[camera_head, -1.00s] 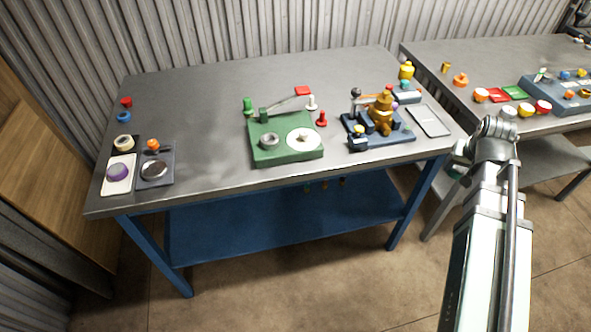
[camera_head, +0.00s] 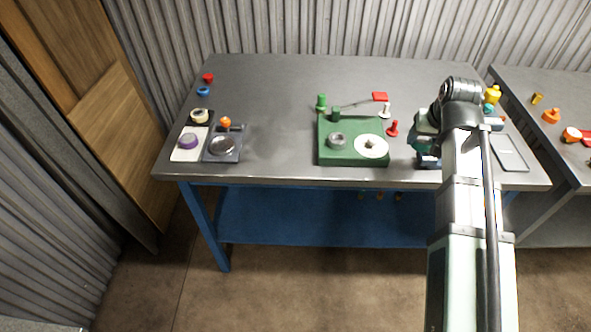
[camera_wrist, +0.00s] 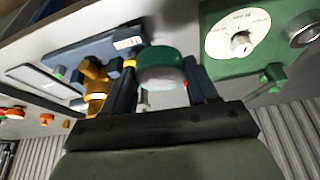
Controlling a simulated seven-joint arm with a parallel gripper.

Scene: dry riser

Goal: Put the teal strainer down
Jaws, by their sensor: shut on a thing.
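The teal strainer (camera_wrist: 160,62) is between the two dark fingers of my gripper (camera_wrist: 162,72) in the wrist view. It has a teal band and a pale, whitish face. My gripper is shut on it, above the bench. In the head view my arm reaches over the right part of the grey bench (camera_head: 270,85), and the fingers and strainer cannot be made out clearly behind it. The blue fixture with a brass-coloured valve (camera_wrist: 96,88) lies beside the gripper in the wrist view; my arm mostly hides it in the head view.
A green block with a white dial (camera_head: 352,155) stands left of my arm, with a red peg (camera_head: 392,129) and a white peg close by. A flat grey tray (camera_head: 510,153) lies at right. Dark and white pads (camera_head: 222,155) hold small parts at left. The bench between is clear.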

